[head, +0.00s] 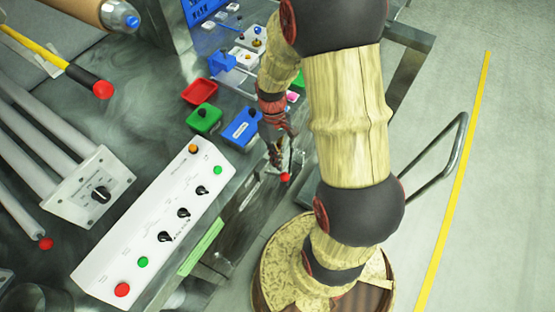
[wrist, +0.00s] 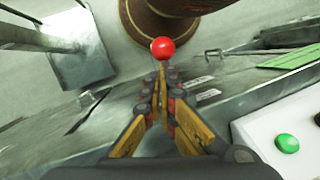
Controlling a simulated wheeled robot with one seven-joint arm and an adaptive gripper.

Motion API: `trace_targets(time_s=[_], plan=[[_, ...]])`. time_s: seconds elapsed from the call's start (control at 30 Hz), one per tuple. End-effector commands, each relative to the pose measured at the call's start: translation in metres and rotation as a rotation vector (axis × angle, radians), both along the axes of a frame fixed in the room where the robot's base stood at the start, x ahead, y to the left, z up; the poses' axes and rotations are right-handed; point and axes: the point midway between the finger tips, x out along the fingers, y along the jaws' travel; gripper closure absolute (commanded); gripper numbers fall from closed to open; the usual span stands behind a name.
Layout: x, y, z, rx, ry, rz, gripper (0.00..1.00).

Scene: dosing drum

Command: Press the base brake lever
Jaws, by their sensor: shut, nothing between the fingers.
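A red ball knob (wrist: 162,50), which looks like the end of the base brake lever, shows just beyond my fingertips in the wrist view. It also shows in the head view (head: 285,177), low by the bench's front edge. The lever's shaft is mostly hidden behind my fingers. My gripper (wrist: 162,78) is shut and empty, its tips pointing at the knob. In the head view my gripper (head: 281,158) is right above the knob, partly behind my arm. I cannot tell whether the tips touch the knob.
A white control panel (head: 150,235) with buttons and black knobs lies along the bench edge. A blue box (head: 241,127), a green box (head: 204,119) and a red tray (head: 199,91) stand nearby. A metal rail (head: 440,165) is at right. Other red-ended rods (head: 103,90) lie at left.

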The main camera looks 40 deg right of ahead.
Motion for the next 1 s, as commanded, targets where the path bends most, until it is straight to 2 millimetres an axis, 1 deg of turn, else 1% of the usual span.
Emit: trace_targets(time_s=[0.67,1.0], plan=[[-0.009,-0.003,-0.006,0.039,-0.106,-0.003,1.00],[-0.022,-0.008,-0.017,0.095,-0.263,-0.007,1.00]])
